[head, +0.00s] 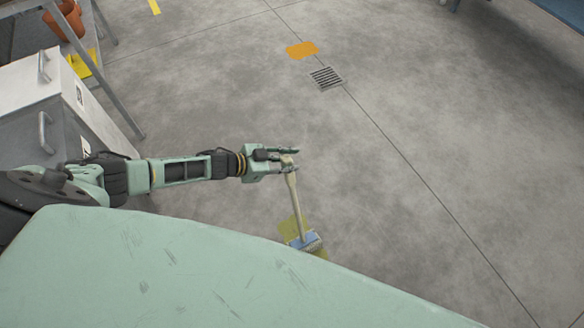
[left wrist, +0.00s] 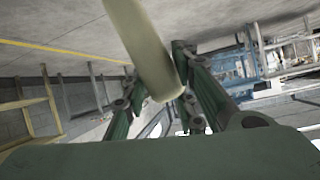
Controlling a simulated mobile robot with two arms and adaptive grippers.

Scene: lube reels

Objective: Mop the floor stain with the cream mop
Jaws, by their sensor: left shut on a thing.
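My left gripper (head: 286,156) is shut on the upper part of the cream mop (head: 294,205), whose handle slants down to the floor. The mop's blue-grey head (head: 306,242) is down at the yellow-olive floor stain (head: 288,228). The head and my green body hide part of the stain. In the left wrist view the cream handle (left wrist: 145,45) runs between the fingers (left wrist: 160,90). I cannot tell from the picture whether the head presses on the floor. My right gripper is in neither view.
An orange patch (head: 302,50) and a floor drain grate (head: 326,78) lie farther off. A grey cabinet (head: 40,105) and a rack with an orange pot (head: 64,20) stand at the left. The concrete floor to the right is clear.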

